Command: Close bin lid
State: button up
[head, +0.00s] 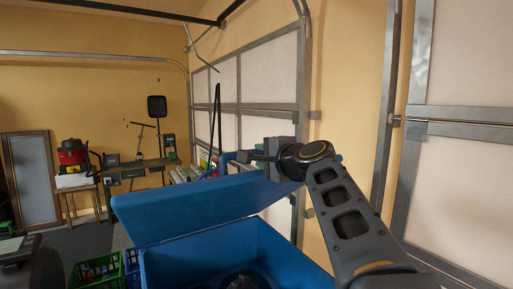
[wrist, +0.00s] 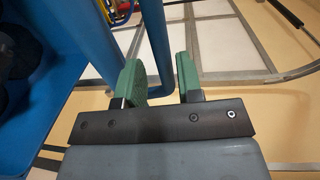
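The blue bin (head: 190,262) stands in the lower middle of the head view with its top uncovered and dark contents inside. Its blue lid (head: 185,208) is raised and tilted above the opening. A blue tube handle (head: 226,160) rises at the lid's far edge. My gripper (head: 250,156) is at this handle, above the right part of the lid. In the wrist view, the green finger pads (wrist: 160,80) are apart, with one bar of the handle (wrist: 157,50) between them. A gap shows beside the bar, so the gripper is open around it. Any contact is unclear.
A panelled garage door (head: 270,75) and wall stand close behind and to the right of the bin. Green (head: 131,262) and blue crates (head: 97,270) stand on the floor at left. A workbench (head: 140,165) and stool (head: 78,190) are farther back.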

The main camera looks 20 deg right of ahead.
jog(key=shift+w+a+f+p, duration=0.15)
jog(key=shift+w+p, duration=0.2)
jog(key=shift+w, duration=1.05)
jog(key=shift+w+a+f+p, duration=0.15)
jog(key=shift+w+p, duration=0.2)
jog(key=shift+w, duration=1.05)
grip_shut()
